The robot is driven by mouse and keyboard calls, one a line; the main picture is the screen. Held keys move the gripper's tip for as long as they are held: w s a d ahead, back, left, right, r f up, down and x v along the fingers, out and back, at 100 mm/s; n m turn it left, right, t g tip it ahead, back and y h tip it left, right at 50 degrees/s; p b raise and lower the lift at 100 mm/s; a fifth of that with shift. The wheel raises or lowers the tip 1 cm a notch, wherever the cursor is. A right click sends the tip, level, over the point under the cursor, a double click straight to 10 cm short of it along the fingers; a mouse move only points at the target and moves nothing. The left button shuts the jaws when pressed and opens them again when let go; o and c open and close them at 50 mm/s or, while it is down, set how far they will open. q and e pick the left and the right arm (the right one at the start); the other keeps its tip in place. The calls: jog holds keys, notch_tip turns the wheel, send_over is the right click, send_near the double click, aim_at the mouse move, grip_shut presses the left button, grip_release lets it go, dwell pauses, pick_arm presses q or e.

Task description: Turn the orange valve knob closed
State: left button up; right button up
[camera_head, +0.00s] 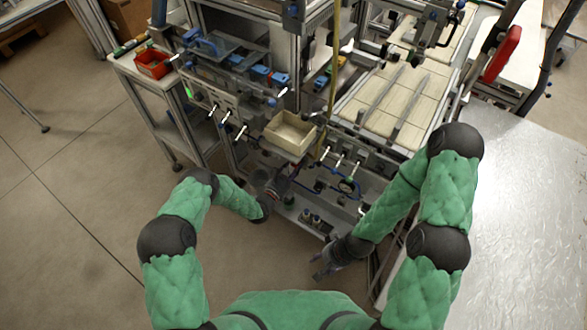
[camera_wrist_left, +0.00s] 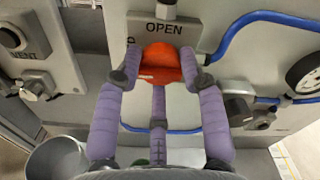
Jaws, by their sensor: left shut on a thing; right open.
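The orange valve knob (camera_wrist_left: 162,60) is in the upper middle of the left wrist view, on a grey panel under a plate marked OPEN (camera_wrist_left: 165,27). My left gripper (camera_head: 277,184) reaches low into the machine front in the head view, where the knob cannot be made out. In the left wrist view its purple fingers (camera_wrist_left: 160,72) are shut on the knob, one at each side. The knob's lower part and base are partly hidden. My right gripper (camera_head: 322,264) is open and empty, low in front of the machine, away from the knob.
A blue hose (camera_wrist_left: 225,48) curves right of the knob towards a round gauge (camera_wrist_left: 305,75). A black knob marked VENT (camera_wrist_left: 14,38) is at left. A beige bin (camera_head: 290,133) juts out above my left gripper.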

pick_arm(q)
jog(key=shift+r, duration=0.1)
dwell(0.3)
jog(key=o, duration=1.1)
jog(key=shift+o, duration=0.2)
jog(key=shift+a, duration=0.1)
jog(key=v, duration=1.2)
